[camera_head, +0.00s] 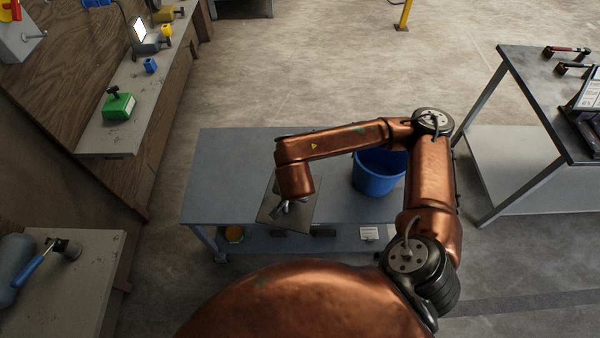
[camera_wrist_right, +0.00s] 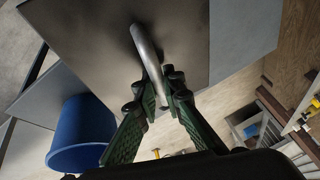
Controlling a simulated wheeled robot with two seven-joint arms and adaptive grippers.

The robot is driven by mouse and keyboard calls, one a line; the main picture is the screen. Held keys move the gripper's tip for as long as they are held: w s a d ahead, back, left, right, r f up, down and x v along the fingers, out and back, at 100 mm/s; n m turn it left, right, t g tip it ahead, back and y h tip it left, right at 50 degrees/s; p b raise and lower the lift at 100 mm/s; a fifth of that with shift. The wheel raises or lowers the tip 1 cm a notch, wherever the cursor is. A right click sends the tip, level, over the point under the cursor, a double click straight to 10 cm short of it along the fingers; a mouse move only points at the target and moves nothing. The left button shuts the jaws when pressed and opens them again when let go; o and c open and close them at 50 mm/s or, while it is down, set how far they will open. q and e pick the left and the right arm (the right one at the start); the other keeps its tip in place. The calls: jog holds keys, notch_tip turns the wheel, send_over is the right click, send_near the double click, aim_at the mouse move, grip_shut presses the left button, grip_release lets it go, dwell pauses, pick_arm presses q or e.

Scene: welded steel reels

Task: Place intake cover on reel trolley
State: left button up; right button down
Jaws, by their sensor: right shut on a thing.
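The intake cover (camera_head: 272,212) is a flat dark grey square plate with a bent metal rod handle. In the right wrist view the plate (camera_wrist_right: 85,45) fills the upper left, with its handle (camera_wrist_right: 146,50) between my fingers. My right gripper (camera_head: 287,207) is shut on this handle; its green fingers (camera_wrist_right: 166,98) show close up. The reel trolley (camera_head: 232,170) is a blue-grey table with a lower shelf. The cover is over the middle of the trolley's front edge; I cannot tell whether it touches the top. My left gripper is not in view.
A blue bucket (camera_head: 376,178) stands on the trolley, right of the cover, partly behind my arm. The trolley top's left part is clear. A dark-topped bench (camera_head: 535,85) stands at right. A wooden workbench with a shelf (camera_head: 118,138) runs along the left.

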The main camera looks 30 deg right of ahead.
jog(key=w+d+f+m+g+h+b, duration=0.1)
jog(key=w+d+f+m+b, duration=0.3)
jog(key=d+f+m, duration=0.1)
jog(key=w+d+f+m+g+h+b, duration=0.1)
jog(key=w+d+f+m+g+b, duration=0.1)
jog(key=w+d+f+m+b, duration=0.2)
jog(key=w+d+f+m+g+h+b, duration=0.1)
jog(key=w+d+f+m+b, duration=0.3)
jog(key=f, duration=0.6)
jog(key=shift+d+m+g+b, duration=0.6)
jog(key=shift+d+m, duration=0.5)
jog(key=shift+d, duration=0.75)
jog(key=f, duration=0.2)
jog(key=f+b, duration=0.1)
jog(key=shift+w+d, duration=0.2)
jog(key=shift+d, duration=0.05)
jog(key=shift+f, duration=0.35)
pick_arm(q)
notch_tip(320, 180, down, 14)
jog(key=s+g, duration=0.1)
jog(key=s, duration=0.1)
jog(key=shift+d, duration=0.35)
pick_arm(e)
jog(key=c, duration=2)
grip_release()
jog(key=shift+c, duration=0.2)
jog(key=shift+r, duration=0.15)
